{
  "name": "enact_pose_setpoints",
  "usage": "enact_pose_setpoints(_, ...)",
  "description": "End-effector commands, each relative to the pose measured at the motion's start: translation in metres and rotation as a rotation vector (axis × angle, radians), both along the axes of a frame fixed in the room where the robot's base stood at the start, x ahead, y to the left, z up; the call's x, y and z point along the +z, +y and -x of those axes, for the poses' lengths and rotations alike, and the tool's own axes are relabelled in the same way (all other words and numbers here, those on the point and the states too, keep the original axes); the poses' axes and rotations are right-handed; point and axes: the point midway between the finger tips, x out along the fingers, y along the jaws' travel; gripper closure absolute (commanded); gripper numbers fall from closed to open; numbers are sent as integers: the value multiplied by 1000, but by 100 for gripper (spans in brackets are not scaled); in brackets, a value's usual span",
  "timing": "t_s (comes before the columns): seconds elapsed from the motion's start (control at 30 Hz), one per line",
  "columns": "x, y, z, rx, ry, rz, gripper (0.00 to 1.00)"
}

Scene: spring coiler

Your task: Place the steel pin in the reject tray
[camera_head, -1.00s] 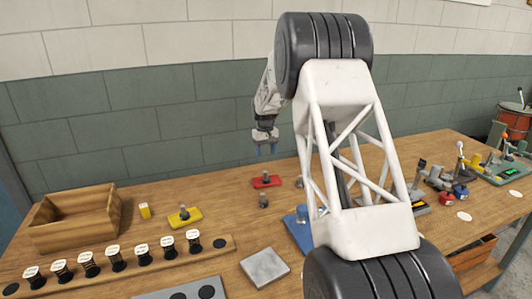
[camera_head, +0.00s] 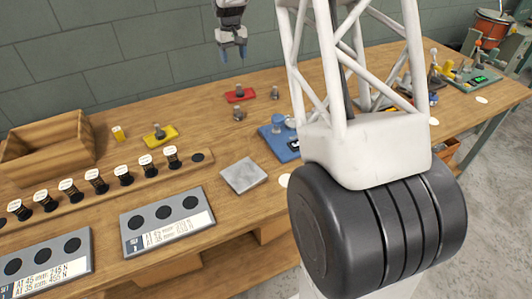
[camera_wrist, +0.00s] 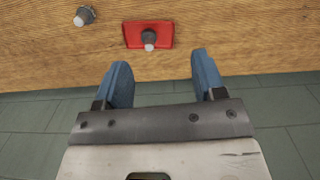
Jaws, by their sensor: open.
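My gripper (camera_head: 233,56) is open and empty, with blue fingers, in the air on the wall side of a small red tray (camera_head: 231,98). The wrist view also shows the gripper (camera_wrist: 163,75) with nothing between its fingers. A short grey pin (camera_head: 239,90) stands upright on the red tray; this pin (camera_wrist: 149,40) and tray (camera_wrist: 135,35) lie beyond the fingertips in the wrist view. Similar grey pins stand on the bare table, one nearer (camera_head: 238,114) and one to the right (camera_head: 275,93). I cannot tell which is the steel pin, nor read any tray label.
A yellow tray (camera_head: 170,136) holds another grey piece. A wooden box (camera_head: 45,150), a rack of labelled springs (camera_head: 96,180), a grey plate (camera_head: 243,176) and a blue fixture (camera_head: 272,140) are on the table. My arm hides part of the right side.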

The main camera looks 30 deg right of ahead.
Motion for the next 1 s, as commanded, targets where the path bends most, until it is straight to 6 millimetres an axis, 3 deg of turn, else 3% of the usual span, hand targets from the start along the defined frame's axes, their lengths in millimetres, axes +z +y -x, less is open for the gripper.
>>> enact_pose_setpoints(0.1, 22, 14, 31, -3, -18, 3, 36)
enact_pose_setpoints(0.4, 63, 43, 109, -15, -61, 7, 36)
enact_pose_setpoints(0.7, 89, 69, 192, -27, -102, 8, 36)
enact_pose_setpoints(1.0, 101, 92, 278, -40, -143, 8, 36)
